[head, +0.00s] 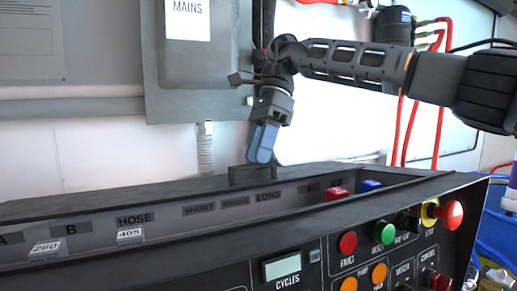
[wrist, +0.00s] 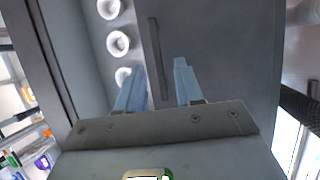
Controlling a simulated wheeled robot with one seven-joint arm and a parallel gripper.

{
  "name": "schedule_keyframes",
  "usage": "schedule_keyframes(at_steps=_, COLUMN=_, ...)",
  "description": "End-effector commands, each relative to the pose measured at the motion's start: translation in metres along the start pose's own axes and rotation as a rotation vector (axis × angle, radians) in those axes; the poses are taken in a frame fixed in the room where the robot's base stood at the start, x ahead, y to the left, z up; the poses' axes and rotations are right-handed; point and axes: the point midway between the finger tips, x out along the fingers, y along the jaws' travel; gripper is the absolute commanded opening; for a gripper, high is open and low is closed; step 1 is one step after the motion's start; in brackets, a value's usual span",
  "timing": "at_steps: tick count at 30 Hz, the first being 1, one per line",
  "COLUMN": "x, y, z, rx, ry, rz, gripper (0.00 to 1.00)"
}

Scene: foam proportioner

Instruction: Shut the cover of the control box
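The control box (head: 300,245) is a dark console with buttons on its sloped front and a long recess with labels along its top. A dark flat panel (head: 100,205) runs along its rear edge, with an upright dark block like a handle (head: 252,176) on it; I cannot tell for sure that this is the cover. My gripper (head: 262,158) points down just above and behind that block.
A grey MAINS box (head: 195,60) hangs on the wall close to my gripper, with a conduit (head: 205,150) below it. Red hoses (head: 440,90) hang at the right. A red knob (head: 451,215) sticks out at the console's right end. White round parts (wrist: 118,43) show in the wrist view.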

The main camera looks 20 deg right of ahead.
Motion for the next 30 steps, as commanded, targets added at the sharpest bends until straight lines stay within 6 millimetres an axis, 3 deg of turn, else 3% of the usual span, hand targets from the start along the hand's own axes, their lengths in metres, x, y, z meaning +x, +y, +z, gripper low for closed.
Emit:
schedule_keyframes(at_steps=11, x=0.0070, y=0.0000, z=-0.0001, rx=0.000, ry=0.000, rz=-0.001, gripper=0.36)
schedule_keyframes(at_steps=22, x=0.0067, y=0.0001, z=0.0000, rx=0.000, ry=0.000, rz=0.000, gripper=0.01)
schedule_keyframes(at_steps=30, x=0.0067, y=0.0001, z=0.0000, rx=0.000, ry=0.000, rz=0.000, gripper=0.00)
